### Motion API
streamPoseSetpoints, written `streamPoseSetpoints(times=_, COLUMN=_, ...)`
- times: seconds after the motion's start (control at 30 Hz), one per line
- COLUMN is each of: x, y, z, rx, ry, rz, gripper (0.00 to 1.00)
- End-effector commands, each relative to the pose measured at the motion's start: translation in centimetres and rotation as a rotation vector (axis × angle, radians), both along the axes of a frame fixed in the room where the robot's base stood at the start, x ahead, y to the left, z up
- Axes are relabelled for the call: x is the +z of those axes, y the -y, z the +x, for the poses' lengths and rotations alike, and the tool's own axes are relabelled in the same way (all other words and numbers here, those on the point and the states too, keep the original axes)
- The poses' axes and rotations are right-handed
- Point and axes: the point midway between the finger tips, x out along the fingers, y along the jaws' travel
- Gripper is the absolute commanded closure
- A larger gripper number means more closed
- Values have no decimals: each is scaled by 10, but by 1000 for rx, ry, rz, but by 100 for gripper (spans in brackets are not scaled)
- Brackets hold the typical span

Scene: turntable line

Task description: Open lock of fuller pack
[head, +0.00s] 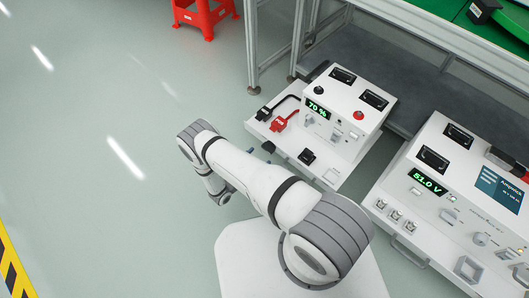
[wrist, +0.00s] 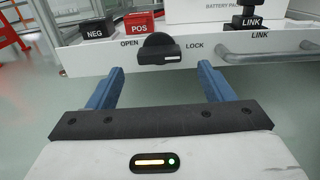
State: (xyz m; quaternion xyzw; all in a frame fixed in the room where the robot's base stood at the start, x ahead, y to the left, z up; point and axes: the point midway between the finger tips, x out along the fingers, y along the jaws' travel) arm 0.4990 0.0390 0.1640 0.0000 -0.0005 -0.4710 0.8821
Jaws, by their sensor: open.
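The battery pack (head: 340,105) with a green "70 %" display stands on a white drawer-like shelf at the table. In the wrist view its front panel (wrist: 90,58) carries a black lock knob (wrist: 158,48) between the words OPEN and LOCK. The knob's bar lies roughly level, with a pale mark toward its LOCK side. My gripper (wrist: 160,76) is open, its blue fingers apart below the knob, one to each side. No contact with the knob shows. In the head view my arm hides most of the gripper. No second pack's charge reading is visible.
A black NEG plug (wrist: 95,33) and a red POS plug (wrist: 139,24) sit left of the knob. A black LINK plug (wrist: 251,18) and a bar handle (wrist: 268,50) are right. A white unit reading 51.0 V (head: 455,190) stands at right. A red stool (head: 205,15) is far back.

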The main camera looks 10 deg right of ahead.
Motion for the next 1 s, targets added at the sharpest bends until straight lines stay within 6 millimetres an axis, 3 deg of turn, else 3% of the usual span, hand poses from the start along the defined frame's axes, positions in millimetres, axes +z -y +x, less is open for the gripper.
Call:
streamPoseSetpoints(times=0.3, x=-1, y=39, z=25, rx=-3, ry=0, rz=0, gripper=25)
streamPoseSetpoints(times=0.67, x=1, y=45, z=30, rx=-1, ry=-1, rz=0, gripper=25)
streamPoseSetpoints(times=1.0, x=0, y=45, z=30, rx=-1, ry=-1, rz=0, gripper=52)
